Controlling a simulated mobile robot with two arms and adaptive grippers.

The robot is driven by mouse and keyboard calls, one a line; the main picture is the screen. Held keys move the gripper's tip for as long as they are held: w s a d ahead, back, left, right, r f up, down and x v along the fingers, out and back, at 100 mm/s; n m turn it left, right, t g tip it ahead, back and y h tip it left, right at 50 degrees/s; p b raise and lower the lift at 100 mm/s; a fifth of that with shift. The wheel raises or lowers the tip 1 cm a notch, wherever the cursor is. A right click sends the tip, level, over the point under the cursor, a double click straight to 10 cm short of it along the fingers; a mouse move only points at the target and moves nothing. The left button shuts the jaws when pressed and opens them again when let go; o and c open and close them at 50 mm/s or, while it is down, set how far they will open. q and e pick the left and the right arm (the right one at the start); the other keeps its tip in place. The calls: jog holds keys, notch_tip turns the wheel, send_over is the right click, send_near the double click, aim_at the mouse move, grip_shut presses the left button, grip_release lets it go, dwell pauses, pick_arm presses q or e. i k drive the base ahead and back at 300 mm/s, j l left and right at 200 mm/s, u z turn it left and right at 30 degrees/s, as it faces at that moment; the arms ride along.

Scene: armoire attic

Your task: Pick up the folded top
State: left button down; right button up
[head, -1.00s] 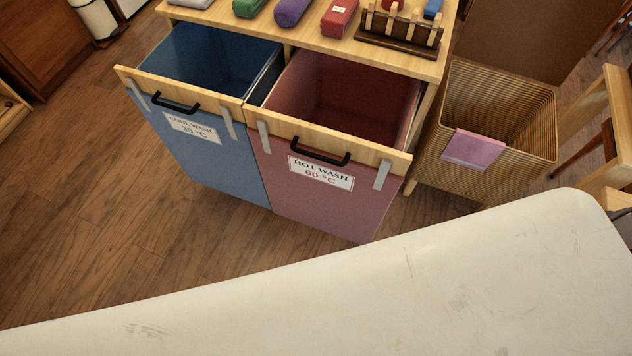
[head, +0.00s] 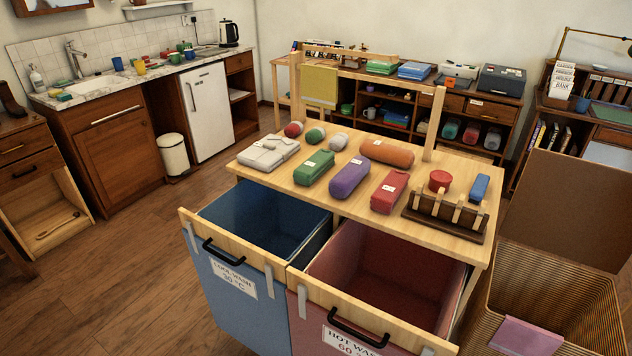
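A folded light-grey garment (head: 268,152), which looks like the folded top, lies flat at the left end of the wooden worktop (head: 330,203). Its edges are clear and nothing covers it. A green roll (head: 314,167) lies to its right, and small red, green and grey balls lie behind it. Neither of my grippers is in the head view.
Two bins are pulled out in front of the worktop: a blue one (head: 240,287) marked cool wash and a red one (head: 345,322) marked hot wash. A wicker basket (head: 574,285) with a pink cloth (head: 525,337) stands at the right. Floor (head: 150,240) at the left is clear.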

aim_at(307, 172)
jog(key=i+j+z, duration=0.1)
jog(key=i, duration=0.3)
jog(key=i+j+z, duration=0.1)
jog(key=i, duration=0.35)
